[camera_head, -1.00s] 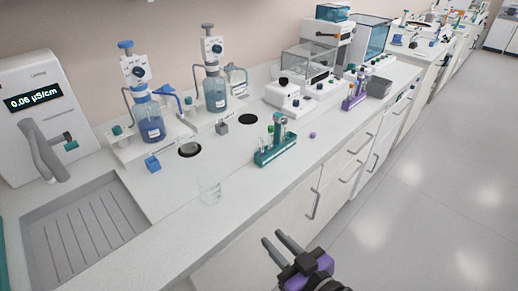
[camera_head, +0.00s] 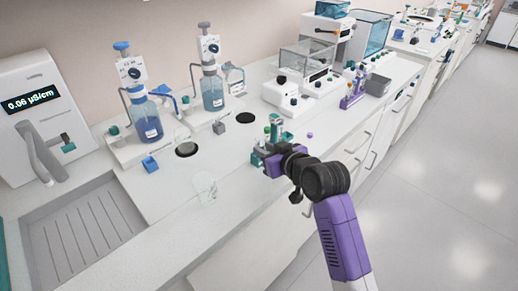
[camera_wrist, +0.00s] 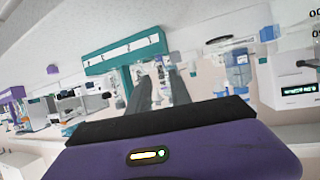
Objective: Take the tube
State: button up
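A teal tube rack (camera_head: 257,158) stands on the bench near its front edge, partly hidden behind my gripper. A tall teal-green upright (camera_head: 275,124) rises from it; the tubes are small and largely covered, so I cannot tell them apart well. In the wrist view the rack (camera_wrist: 125,50) lies across the top, with pale, clear tube shapes near my fingertips. My gripper (camera_wrist: 158,74) has its two dark fingers apart, reaching to the rack. In the head view my gripper (camera_head: 268,162) is at the rack's front side. I see nothing clearly held.
A clear beaker (camera_head: 205,188) stands left of the rack. A blue block (camera_head: 150,164), a grey block (camera_head: 218,127) and two dispenser bottles (camera_head: 147,118) (camera_head: 212,91) are behind it. A purple rack (camera_head: 352,94) stands farther right. A sink (camera_head: 82,220) is at left.

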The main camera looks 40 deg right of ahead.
jog(key=p+x, duration=0.1)
jog(key=x, duration=0.6)
jog(key=shift+w+a+f, duration=0.1)
jog(key=shift+w+f, duration=0.1)
jog(key=shift+f, duration=0.1)
grip_shut()
